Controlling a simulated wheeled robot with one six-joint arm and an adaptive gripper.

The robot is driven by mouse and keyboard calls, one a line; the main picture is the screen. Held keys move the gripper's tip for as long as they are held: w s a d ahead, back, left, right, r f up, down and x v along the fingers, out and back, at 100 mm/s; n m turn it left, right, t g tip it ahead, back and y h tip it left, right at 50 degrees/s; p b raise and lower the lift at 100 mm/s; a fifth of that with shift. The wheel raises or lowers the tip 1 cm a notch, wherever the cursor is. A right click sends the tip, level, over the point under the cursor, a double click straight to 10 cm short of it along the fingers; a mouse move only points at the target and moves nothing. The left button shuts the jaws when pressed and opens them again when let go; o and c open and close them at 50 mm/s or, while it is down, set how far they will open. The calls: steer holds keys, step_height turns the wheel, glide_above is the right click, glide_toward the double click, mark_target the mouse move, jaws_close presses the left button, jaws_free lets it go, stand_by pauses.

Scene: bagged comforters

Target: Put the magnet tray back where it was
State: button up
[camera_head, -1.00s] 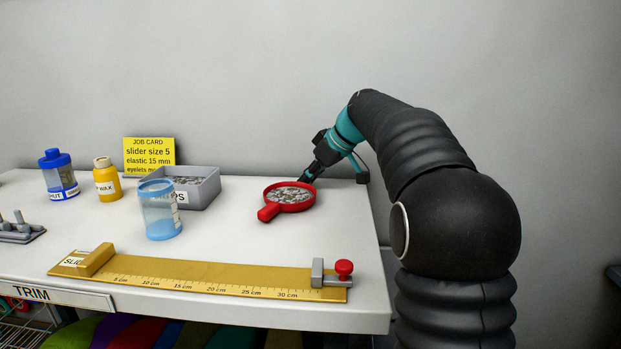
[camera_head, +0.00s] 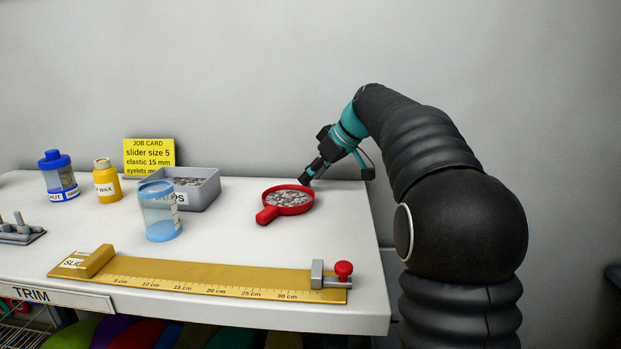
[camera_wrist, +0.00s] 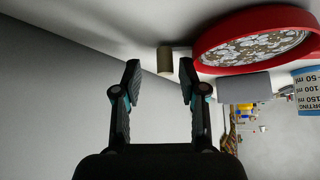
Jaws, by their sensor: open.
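The magnet tray is probably the round red dish with a short handle (camera_head: 268,214), lying on the white table and holding many small silvery pieces. In the wrist view its red rim (camera_wrist: 240,70) shows large at the upper right. My gripper (camera_head: 307,177) is just behind and to the right of the dish's far rim. In the wrist view my gripper (camera_wrist: 158,80) has its two fingers apart with nothing between them. A small tan block-like thing (camera_wrist: 165,60) shows beyond the fingertips; I cannot tell what it is.
A blue clear cup (camera_head: 160,212) and a grey bin (camera_head: 200,190) stand left of the dish. A gold ruler (camera_head: 200,277) with a red knob lies along the front edge. Yellow and blue-lidded bottles (camera_head: 107,182) stand farther left. The table right of the dish is clear.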

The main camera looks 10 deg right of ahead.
steer(key=v, duration=1)
steer(key=shift+p, duration=0.35)
steer(key=shift+s+d+r, duration=0.1)
steer(key=shift+d, duration=0.1)
